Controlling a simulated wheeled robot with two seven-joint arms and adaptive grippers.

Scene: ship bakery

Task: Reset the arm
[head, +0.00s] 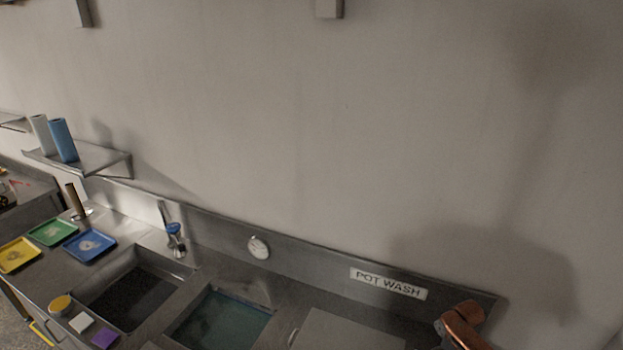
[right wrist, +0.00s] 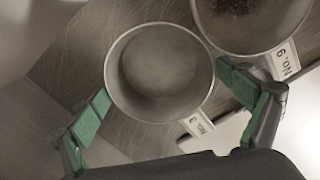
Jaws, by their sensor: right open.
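My right gripper (right wrist: 165,110) shows in the right wrist view with its two green-padded fingers spread wide apart. It is open and holds nothing. A round metal pot (right wrist: 157,72) with a tag reading No. 3 lies in view between and beyond the fingertips; I cannot tell whether a finger touches it. In the head view a copper-coloured part of my right arm (head: 462,325) shows at the lower right, and the gripper itself is out of that frame. My left gripper is in neither view.
A second pot (right wrist: 250,22), tagged No. 9, has dark residue inside. The head view shows a steel sink counter with a dark basin (head: 130,295), a water-filled basin (head: 222,320), yellow (head: 17,256), green (head: 53,232) and blue (head: 90,245) trays, a tap (head: 175,240) and a POT WASH sign (head: 388,283).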

